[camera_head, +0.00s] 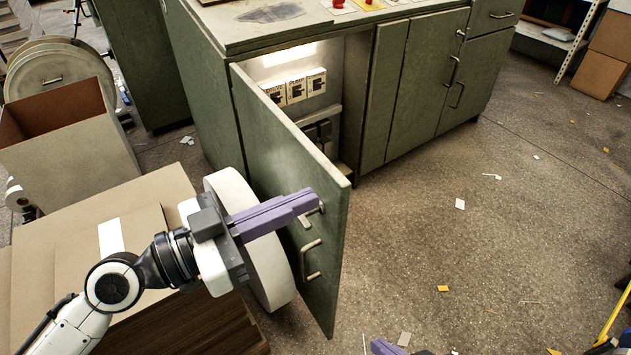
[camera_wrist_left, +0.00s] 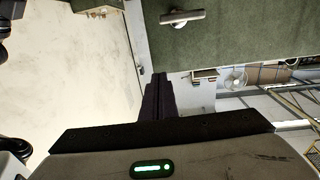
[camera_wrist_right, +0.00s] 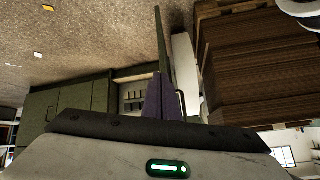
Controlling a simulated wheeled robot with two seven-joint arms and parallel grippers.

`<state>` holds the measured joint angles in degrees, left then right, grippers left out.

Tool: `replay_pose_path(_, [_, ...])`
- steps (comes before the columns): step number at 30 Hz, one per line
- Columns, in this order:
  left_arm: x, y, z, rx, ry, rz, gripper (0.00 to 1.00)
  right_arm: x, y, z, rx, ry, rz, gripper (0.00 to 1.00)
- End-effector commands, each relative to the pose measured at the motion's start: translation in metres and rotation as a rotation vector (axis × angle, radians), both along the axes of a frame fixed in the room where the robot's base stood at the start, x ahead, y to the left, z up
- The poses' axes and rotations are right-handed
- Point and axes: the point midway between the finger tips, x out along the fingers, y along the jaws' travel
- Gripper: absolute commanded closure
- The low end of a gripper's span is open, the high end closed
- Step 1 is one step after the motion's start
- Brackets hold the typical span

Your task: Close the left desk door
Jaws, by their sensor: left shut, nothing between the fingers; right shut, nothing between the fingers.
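The left desk door (camera_head: 290,165) is green and stands swung wide open, its outer face with a handle (camera_head: 311,258) turned left. It shows across the top of the left wrist view (camera_wrist_left: 250,40) and nearly edge-on in the right wrist view (camera_wrist_right: 162,45). My left gripper (camera_head: 314,200), with purple fingers, is shut and empty at the door's outer-face side, by the upper fitting near its free edge. I cannot tell if it touches. My right gripper (camera_head: 380,347) is shut and empty low at the bottom edge, apart from the door; its fingers show in its wrist view (camera_wrist_right: 160,95).
The open cabinet shows lit switches (camera_head: 296,90) inside. Cardboard boxes (camera_head: 85,140) are at the left. The floor (camera_head: 470,230) right of the door is mostly clear, with small scraps.

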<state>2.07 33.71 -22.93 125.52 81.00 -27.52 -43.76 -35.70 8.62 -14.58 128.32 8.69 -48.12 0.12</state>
Motion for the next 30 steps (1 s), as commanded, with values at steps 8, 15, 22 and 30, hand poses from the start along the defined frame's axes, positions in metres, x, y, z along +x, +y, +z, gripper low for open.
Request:
replay_pose_path(8, [0.016, -0.026, 0.000, -0.002, 0.001, 0.002, 1.00, -0.001, -0.004, 0.005, 0.004, -0.019, -0.022, 1.00])
replay_pose_path(15, [0.018, -0.029, -0.001, -0.001, 0.001, 0.001, 1.00, -0.001, -0.004, 0.005, 0.005, -0.023, -0.025, 1.00])
replay_pose_path(22, [0.018, -0.029, 0.000, -0.001, 0.001, 0.003, 1.00, -0.001, -0.004, 0.006, 0.005, -0.023, -0.025, 1.00])
replay_pose_path(30, [0.029, -0.040, 0.006, -0.004, 0.004, 0.066, 1.00, -0.010, -0.016, 0.022, 0.008, -0.062, -0.075, 1.00])
